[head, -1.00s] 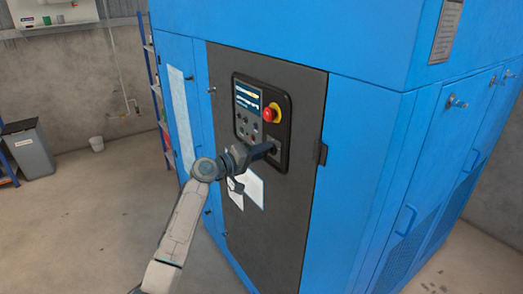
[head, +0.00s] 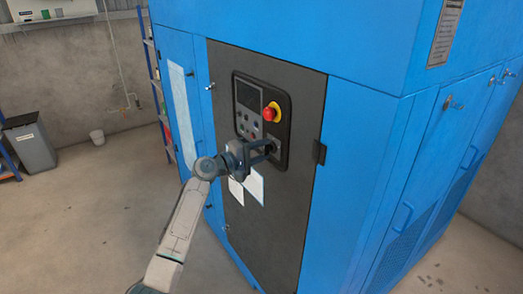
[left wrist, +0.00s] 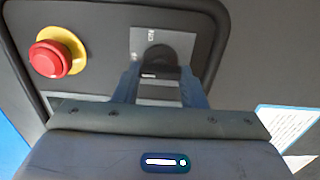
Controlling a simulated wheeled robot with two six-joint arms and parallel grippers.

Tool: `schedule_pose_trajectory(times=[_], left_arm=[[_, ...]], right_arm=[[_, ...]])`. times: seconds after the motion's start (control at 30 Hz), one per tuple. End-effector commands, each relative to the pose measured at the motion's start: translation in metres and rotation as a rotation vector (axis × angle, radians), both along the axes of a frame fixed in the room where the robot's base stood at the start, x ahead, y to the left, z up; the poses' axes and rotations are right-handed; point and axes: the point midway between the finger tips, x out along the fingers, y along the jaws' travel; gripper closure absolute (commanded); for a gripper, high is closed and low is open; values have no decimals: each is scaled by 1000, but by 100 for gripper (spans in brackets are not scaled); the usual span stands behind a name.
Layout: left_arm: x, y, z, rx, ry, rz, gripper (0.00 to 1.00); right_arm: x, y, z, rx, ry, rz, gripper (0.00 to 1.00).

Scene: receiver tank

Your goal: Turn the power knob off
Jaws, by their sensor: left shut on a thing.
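The power knob (left wrist: 160,57) is a dark round knob on a grey plate, low on the control panel (head: 284,103) of the blue cabinet. My left gripper (head: 269,149) is at the panel's lower right, in front of the knob. In the left wrist view its two fingers (left wrist: 160,82) are on either side of the knob, shut on it. The gripper hides part of the knob in the head view. The panel's screen (head: 248,95) is dark. My right gripper is not in view.
A red emergency stop button (head: 270,113) on a yellow base sits just above the knob; it also shows in the left wrist view (left wrist: 50,59). White sheets (head: 255,186) are on the dark door below. A door handle (head: 320,152) is to the right.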

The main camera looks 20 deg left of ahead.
Motion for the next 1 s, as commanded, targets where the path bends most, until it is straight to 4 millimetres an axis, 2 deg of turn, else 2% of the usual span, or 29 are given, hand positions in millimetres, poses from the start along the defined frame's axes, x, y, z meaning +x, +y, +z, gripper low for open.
schedule_pose_trajectory(times=[0.3, 0.33, 0.4, 0.43, 0.77, 0.87, 1.0], left_arm=[[0, 0, 0, -2, 2, 0, 86], [0, 0, 0, -2, 2, 0, 57], [0, 0, 0, -2, 2, 0, 43], [0, 0, 0, -2, 2, 0, 41], [-3, 3, -1, -1, 1, 1, 41], [-11, 10, -3, 1, 0, 2, 41], [-33, 27, -6, 3, 0, 2, 41]], right_arm=[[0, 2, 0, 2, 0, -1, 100], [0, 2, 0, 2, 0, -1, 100], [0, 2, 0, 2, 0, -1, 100], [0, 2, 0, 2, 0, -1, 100], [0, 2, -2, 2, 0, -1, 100], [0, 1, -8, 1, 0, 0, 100], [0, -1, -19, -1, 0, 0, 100]])
